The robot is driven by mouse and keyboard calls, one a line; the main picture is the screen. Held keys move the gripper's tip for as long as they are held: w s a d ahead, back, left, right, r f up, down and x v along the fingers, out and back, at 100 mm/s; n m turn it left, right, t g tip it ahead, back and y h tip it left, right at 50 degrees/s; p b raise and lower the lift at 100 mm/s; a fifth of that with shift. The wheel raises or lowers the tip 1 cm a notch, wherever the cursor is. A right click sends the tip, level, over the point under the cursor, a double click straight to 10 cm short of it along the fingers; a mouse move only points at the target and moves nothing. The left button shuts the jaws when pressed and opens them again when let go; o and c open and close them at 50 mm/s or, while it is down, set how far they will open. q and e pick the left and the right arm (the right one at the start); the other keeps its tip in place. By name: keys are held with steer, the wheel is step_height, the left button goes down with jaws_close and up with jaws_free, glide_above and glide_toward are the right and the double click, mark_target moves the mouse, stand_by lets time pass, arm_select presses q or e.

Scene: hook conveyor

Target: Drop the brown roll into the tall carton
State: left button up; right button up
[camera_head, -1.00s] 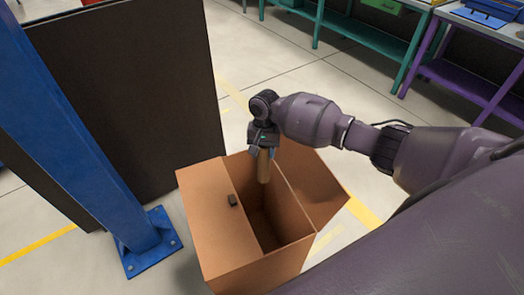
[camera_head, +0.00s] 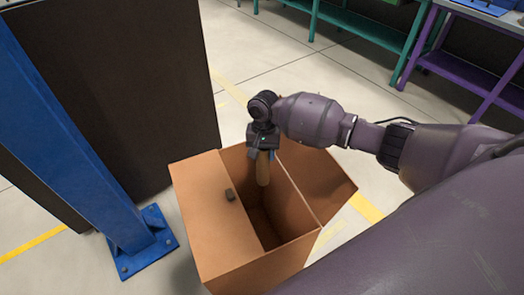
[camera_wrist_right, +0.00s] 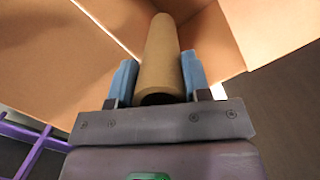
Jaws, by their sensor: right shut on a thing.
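The brown roll (camera_head: 263,172) hangs from my right gripper (camera_head: 263,152), which is shut on its upper end. Its lower part is over the opening of the tall carton (camera_head: 240,262), near the far side. The carton stands open on the floor with flaps spread out. In the right wrist view, the roll (camera_wrist_right: 162,60) sits between the two blue fingers (camera_wrist_right: 160,80), with the carton's brown walls (camera_wrist_right: 60,50) beyond it. My left gripper is not in view.
A blue post (camera_head: 85,130) with a bolted foot and a dark panel (camera_head: 120,90) stand to the left. Teal (camera_head: 345,32) and purple (camera_head: 470,75) benches are at the back right. Pale floor lies between.

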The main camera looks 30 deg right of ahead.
steer(key=o, duration=1.2)
steer(key=shift+o, duration=0.2)
steer(key=shift+r, duration=0.1)
steer(key=r, duration=0.3)
steer(key=r+p, duration=0.1)
steer(key=r, duration=0.2)
steer(key=w+r+p, duration=0.1)
steer(key=r, duration=0.2)
steer(key=shift+w+d+r, duration=0.1)
steer(key=shift+d+r, duration=0.2)
steer(key=shift+d, duration=0.05)
steer(key=shift+r, duration=0.45)
steer(key=shift+w, duration=0.1)
